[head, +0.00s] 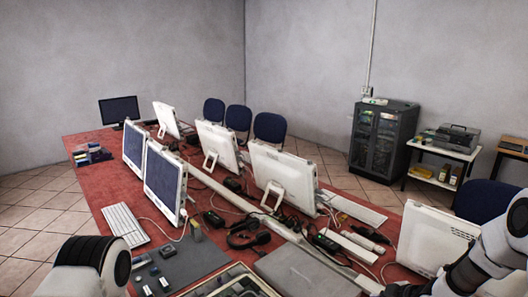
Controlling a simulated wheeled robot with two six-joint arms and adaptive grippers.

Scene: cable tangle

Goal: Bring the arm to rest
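Part of my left arm (92,262), black and white, shows at the bottom left edge. Its gripper is outside the picture. Part of my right arm (490,258), white with dark bands, comes in at the right edge and runs down toward the bottom edge. I see no fingertips of its gripper. A tangle of black cables and adapters (247,234) lies on the red table (90,150), around the middle of its near half. No hand is seen touching the cables.
Several white monitors (282,172) and a keyboard (126,224) stand on the table. A grey mat (185,262) with small parts and a flat grey panel (305,270) lie at the near edge, close to my arms. A dark cabinet (383,142) stands behind.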

